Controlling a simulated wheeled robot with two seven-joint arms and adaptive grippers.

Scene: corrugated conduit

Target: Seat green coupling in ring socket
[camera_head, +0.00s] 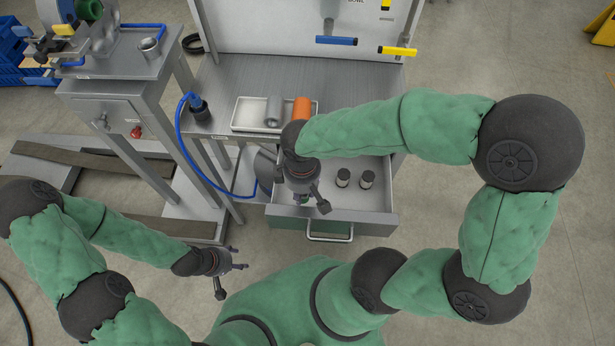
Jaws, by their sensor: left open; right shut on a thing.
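My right gripper (310,200) hangs over the open drawer (376,215), pointing down. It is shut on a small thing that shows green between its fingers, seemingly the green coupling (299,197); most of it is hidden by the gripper. My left gripper (231,276) is open and empty, in front of the drawer to the left. A larger green ring-shaped part (88,9) is on the machine at the top left. I cannot tell for certain which thing is the ring socket.
Two dark cylinders with light sides (354,180) stand in the drawer. A blue hose (184,150) runs from a dark fitting (199,108). A metal cup (150,48) stands on the left cabinet.

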